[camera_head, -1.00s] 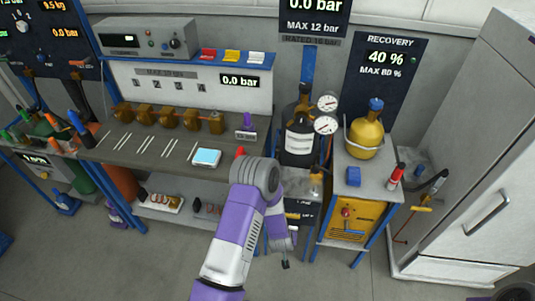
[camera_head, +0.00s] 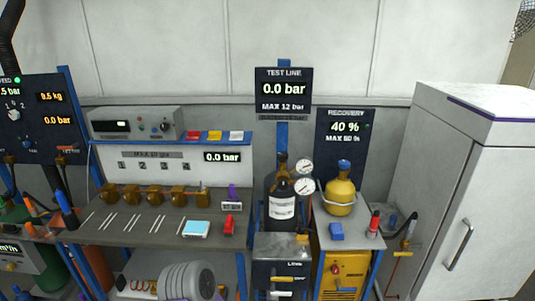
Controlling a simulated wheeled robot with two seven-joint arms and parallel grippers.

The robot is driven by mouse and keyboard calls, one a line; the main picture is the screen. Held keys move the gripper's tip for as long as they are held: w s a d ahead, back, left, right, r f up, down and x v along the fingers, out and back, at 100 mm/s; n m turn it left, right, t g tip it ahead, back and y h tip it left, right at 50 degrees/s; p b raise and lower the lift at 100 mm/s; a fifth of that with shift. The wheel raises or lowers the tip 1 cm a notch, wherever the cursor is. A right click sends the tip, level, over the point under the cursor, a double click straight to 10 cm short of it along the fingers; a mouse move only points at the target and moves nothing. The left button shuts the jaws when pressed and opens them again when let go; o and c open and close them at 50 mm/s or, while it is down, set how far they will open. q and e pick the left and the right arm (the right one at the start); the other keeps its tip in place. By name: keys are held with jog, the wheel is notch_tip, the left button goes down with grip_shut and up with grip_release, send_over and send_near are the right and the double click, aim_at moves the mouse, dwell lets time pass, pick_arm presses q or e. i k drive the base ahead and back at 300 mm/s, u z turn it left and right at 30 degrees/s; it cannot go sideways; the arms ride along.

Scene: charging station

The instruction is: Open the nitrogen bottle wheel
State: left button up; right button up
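A black bottle (camera_head: 283,208) with a white label stands upright at the middle of the camera_head view, under the test line display. It looks like the nitrogen bottle. Brown brass-like fittings (camera_head: 282,163) sit at its top; I cannot make out a separate wheel or how it is turned. Two round white gauges (camera_head: 304,186) are at its right side. Neither of my grippers is in view.
A yellow bottle (camera_head: 340,193) stands right of the black one, above a yellow machine (camera_head: 344,273). A bench (camera_head: 150,228) with brass valves and rods is at left. A tall white cabinet (camera_head: 440,200) closes off the right. The test line display (camera_head: 284,89) reads 0.0 bar.

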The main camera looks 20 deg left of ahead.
aim_at(282, 156)
jog(key=u, duration=0.45)
jog(key=i, duration=1.05)
jog(key=z, duration=0.05)
